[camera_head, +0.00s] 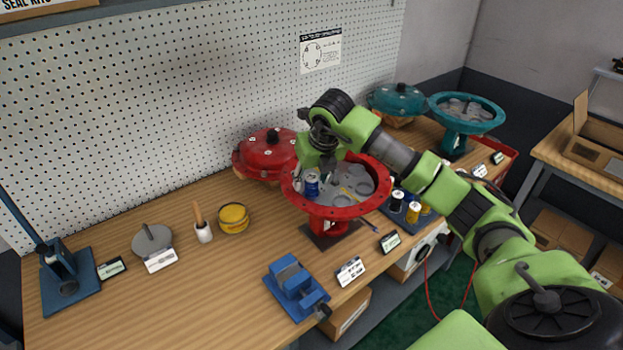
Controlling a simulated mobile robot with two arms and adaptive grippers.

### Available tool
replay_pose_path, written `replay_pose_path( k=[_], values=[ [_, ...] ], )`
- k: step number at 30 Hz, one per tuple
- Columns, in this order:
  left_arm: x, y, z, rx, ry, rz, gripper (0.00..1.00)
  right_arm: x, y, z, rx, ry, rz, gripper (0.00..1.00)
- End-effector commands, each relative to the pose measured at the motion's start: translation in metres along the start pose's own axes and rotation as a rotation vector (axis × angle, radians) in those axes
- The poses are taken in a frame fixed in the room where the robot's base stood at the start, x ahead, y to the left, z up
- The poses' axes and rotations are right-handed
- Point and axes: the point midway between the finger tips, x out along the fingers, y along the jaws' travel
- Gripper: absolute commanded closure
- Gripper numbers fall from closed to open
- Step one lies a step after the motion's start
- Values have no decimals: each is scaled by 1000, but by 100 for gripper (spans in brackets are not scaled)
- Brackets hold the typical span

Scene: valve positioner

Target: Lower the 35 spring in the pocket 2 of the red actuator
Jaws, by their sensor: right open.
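The red actuator (345,211) stands open on a pedestal on the bench, with round grey pockets inside its bowl. A blue spring (312,185) is upright at the left side of the bowl; its label is too small to read, and I cannot tell whether it sits fully in a pocket or which one. My right gripper (314,172) points down directly above the blue spring, open, with its fingertips partly hidden by the wrist and close to the spring's top. Pocket numbers are not readable. My left gripper is out of view.
More springs, dark and yellow (413,213), stand on a blue tray right of the actuator. A red cover (268,154) lies behind left. A blue vise (296,287) is in front, a teal actuator (466,113) at the far right.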

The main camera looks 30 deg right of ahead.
Motion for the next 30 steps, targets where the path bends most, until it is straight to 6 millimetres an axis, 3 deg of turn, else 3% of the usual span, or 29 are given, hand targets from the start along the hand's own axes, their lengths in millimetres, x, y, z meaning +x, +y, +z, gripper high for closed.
replay_pose_path(
  k=[15,21,30],
  values=[
    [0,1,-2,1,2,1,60,-98,0,2,0,-6,1,57],
    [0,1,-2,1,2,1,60,-114,0,0,0,-3,0,57],
    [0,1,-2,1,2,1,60,-116,0,0,0,-2,0,57]
  ],
)
